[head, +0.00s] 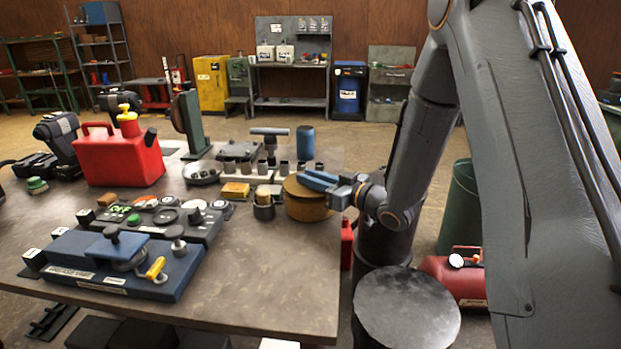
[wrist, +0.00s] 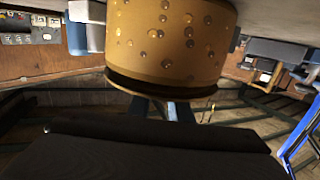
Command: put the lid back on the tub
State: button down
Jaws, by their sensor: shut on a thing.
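The tub (head: 308,208) is a round, orange-brown container near the table's right edge in the head view. In the wrist view its brassy, droplet-covered side (wrist: 170,40) fills the upper middle, seemingly upside down, with the table above it. A dark band at the tub's top end looks like the lid (wrist: 165,90); its seating is unclear. My gripper (head: 322,181) reaches in from the right, its blue fingers low over the tub's top. It is shut on what appears to be the lid, though the grip point is mostly hidden.
A blue cylinder (head: 305,143) stands behind. A red fuel can (head: 120,160) is further left. The table's front right is bare.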

jog(key=shift+f, duration=0.5)
jog(key=c, duration=1.9)
grip_release()
jog(key=p+v, duration=0.2)
jog(key=v, duration=0.9)
